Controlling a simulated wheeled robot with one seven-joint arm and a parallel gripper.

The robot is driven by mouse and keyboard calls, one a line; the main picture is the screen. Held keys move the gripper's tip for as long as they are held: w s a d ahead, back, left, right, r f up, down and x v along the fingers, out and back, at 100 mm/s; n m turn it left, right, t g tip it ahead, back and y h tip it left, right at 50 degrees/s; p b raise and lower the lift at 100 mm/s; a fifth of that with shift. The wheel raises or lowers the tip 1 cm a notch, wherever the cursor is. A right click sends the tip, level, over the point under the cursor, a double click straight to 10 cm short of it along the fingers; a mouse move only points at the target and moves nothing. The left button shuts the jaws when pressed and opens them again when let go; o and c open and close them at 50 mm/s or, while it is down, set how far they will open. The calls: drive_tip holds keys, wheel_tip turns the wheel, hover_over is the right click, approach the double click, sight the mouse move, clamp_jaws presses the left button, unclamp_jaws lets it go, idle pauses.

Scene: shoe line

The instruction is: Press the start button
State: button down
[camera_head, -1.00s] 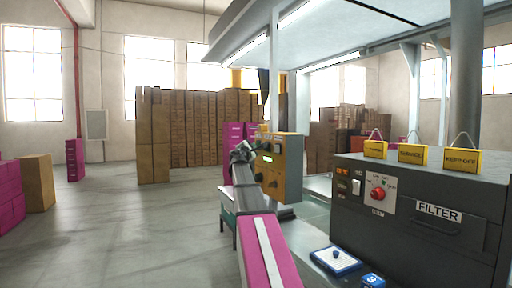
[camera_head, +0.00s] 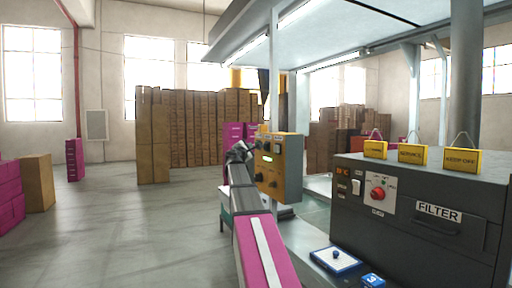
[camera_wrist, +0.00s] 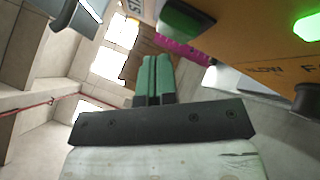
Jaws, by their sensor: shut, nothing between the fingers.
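The orange control box (camera_head: 266,181) stands left of the grey cabinet in the head view.
A second bright green element (camera_wrist: 307,27) is at the panel's right edge. The grey filter cabinet (camera_head: 470,215) with a red knob (camera_head: 377,194) stands to the right. Brown box stacks (camera_head: 190,130) stand behind.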

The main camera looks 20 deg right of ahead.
drive_tip(key=shift+a, duration=0.1)
drive_tip(key=a, duration=0.4)
drive_tip(key=shift+s+a, duration=0.1)
drive_tip(key=shift+a, duration=0.3)
drive_tip(key=shift+f, duration=0.1)
idle(0.6)
drive_tip(key=s+a+f+m+g+y, duration=0.2)
drive_tip(key=s+f+m+g, duration=0.15)
drive_tip(key=f, duration=0.95)
drive_tip(key=s+a+f+m+g+y, duration=0.2)
drive_tip(key=s+a+f+m, duration=0.15)
drive_tip(key=f, duration=0.95)
drive_tip(key=s+a+f+m+g+y, duration=0.2)
drive_tip(key=s+f+y, duration=0.15)
drive_tip(key=f, duration=0.95)
drive_tip(key=s+a+f+m+g+y, duration=0.3)
drive_tip(key=s+a+f, duration=0.4)
drive_tip(key=s+f, duration=0.4)
drive_tip(key=s+a+f+m+g+y, duration=0.3)
drive_tip(key=s+a+f, duration=0.3)
drive_tip(key=s+f, duration=0.6)
drive_tip(key=shift+s+a+f+m+g+y, duration=0.2)
drive_tip(key=shift+a+m+g+y, duration=0.1)
drive_tip(key=shift+a+g+y, duration=0.25)
drive_tip(key=shift+d, duration=0.15)
